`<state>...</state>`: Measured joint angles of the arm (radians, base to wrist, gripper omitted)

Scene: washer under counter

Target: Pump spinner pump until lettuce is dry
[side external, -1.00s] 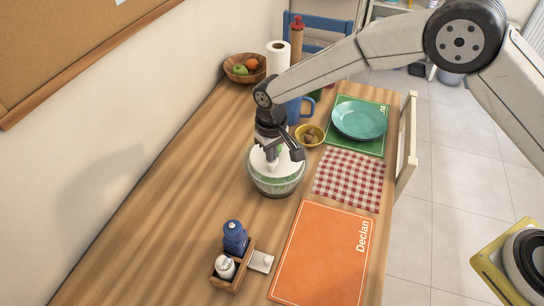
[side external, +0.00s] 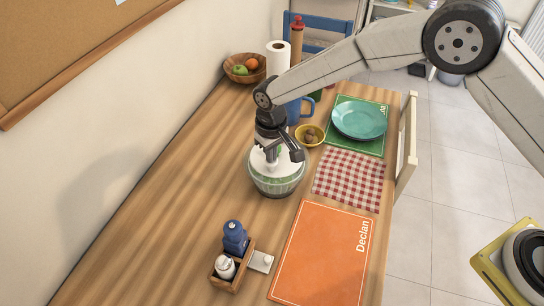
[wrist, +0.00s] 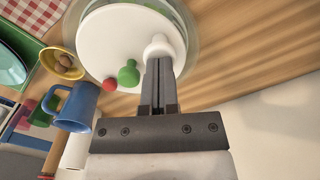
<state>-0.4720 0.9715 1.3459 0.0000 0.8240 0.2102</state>
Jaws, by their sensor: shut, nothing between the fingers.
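The salad spinner (side external: 277,181) stands upright on the table, a clear bowl with a white lid and green lettuce faintly visible through its side. In the wrist view its round white lid (wrist: 110,40) fills the top, with a white pump knob (wrist: 158,46), a green button (wrist: 129,74) and a small red one (wrist: 109,85). My gripper (wrist: 161,64) is shut and empty, its fingertips at the pump knob, seemingly touching it. In the side view my gripper (side external: 274,146) points down over the lid and partly hides the pump. The lettuce's dryness cannot be seen.
A yellow bowl (side external: 310,136), blue mug (side external: 299,109), paper towel roll (side external: 278,57) and fruit bowl (side external: 241,72) stand behind the spinner. Teal plates (side external: 359,119) and a checked cloth (side external: 348,180) lie right. A wooden caddy (side external: 231,270) stands in front. The table's left is clear.

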